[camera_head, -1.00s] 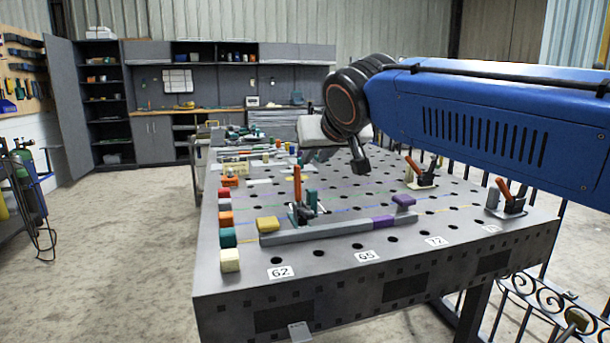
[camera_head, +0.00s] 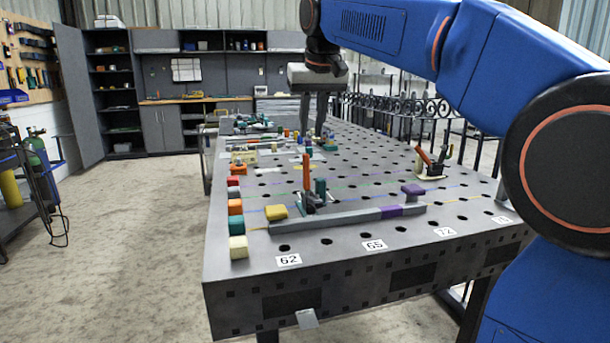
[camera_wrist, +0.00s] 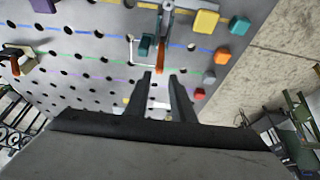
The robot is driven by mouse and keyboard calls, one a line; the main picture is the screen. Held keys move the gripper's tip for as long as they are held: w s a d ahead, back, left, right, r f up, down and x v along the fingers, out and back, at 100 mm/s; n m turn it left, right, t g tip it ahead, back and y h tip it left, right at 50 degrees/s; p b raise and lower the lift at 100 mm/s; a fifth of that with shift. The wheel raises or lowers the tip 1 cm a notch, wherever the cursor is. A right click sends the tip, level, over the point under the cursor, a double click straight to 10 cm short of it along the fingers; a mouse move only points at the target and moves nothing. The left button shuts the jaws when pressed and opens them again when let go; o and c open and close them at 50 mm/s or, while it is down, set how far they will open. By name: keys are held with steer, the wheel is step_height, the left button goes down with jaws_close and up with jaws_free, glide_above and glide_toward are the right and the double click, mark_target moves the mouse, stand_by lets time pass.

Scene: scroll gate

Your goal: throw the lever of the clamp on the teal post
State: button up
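The clamp (camera_head: 312,204) stands on the table with its orange lever (camera_head: 306,173) upright. The teal post (camera_head: 320,190) stands just right of the lever. In the wrist view the lever (camera_wrist: 160,62) points toward me, with the teal post (camera_wrist: 146,45) to its left. My gripper (camera_head: 313,138) hangs fingers-down above the table, beyond the clamp in the head view. In the wrist view my gripper (camera_wrist: 160,75) is open and empty. The lever's end shows in line with the gap between its fingertips; I cannot tell the distance, but no contact shows.
A grey bar (camera_head: 345,227) with purple blocks lies in front of the clamp, beside a yellow block (camera_head: 276,212). Coloured blocks line the table's left edge. Another orange-levered clamp (camera_head: 430,162) stands at the right. Several small items lie farther back. The perforated tabletop (camera_head: 375,190) is largely open.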

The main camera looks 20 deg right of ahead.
mark_target(305, 174)
steer(key=x, duration=1.6)
steer(key=shift+w+f, duration=0.1)
steer(key=shift+c, duration=0.6)
jaws_close()
